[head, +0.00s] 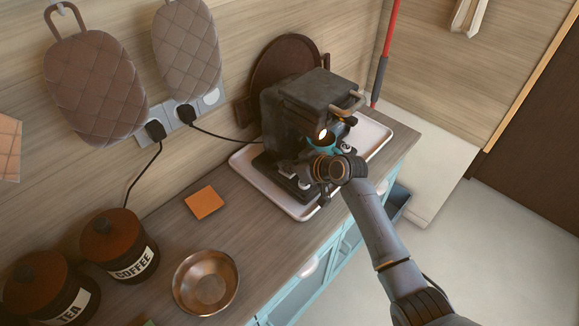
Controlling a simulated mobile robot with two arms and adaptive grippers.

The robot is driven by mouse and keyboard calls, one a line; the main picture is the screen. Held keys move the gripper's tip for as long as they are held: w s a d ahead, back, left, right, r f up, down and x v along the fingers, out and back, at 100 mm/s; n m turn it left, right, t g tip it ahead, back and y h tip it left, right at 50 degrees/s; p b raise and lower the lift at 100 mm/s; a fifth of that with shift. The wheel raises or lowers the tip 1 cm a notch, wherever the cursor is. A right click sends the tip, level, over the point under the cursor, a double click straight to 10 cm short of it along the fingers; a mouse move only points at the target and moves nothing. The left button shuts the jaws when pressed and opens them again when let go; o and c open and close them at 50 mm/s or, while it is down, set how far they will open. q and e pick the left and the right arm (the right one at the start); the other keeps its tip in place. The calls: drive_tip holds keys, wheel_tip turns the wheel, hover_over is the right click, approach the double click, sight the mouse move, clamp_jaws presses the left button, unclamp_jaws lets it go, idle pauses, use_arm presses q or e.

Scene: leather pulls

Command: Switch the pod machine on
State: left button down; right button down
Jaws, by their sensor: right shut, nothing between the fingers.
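The dark grey pod machine (300,98) stands on a pale tray (372,135) on the wooden counter, with a metal handle at its upper front right. A small round light glows orange-white on its front. A teal cup (321,143) shows partly under the front, behind my arm. My right gripper (298,168) is shut and empty, close in front of the machine's lower front. My wrist hides part of that front, and I cannot tell whether the fingers touch the machine. My left gripper is not in view.
An orange square (204,202), a copper bowl (206,283) and coffee (118,246) and tea (48,290) canisters lie left of the tray. Cords run from wall sockets (184,116), one to the machine. A round brown board (285,62) leans behind it.

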drive_tip(key=shift+w+a+r, duration=0.15)
drive_tip(key=shift+w+a, duration=0.15)
drive_tip(key=shift+d, duration=0.1)
drive_tip(key=v, duration=1.2)
idle(0.3)
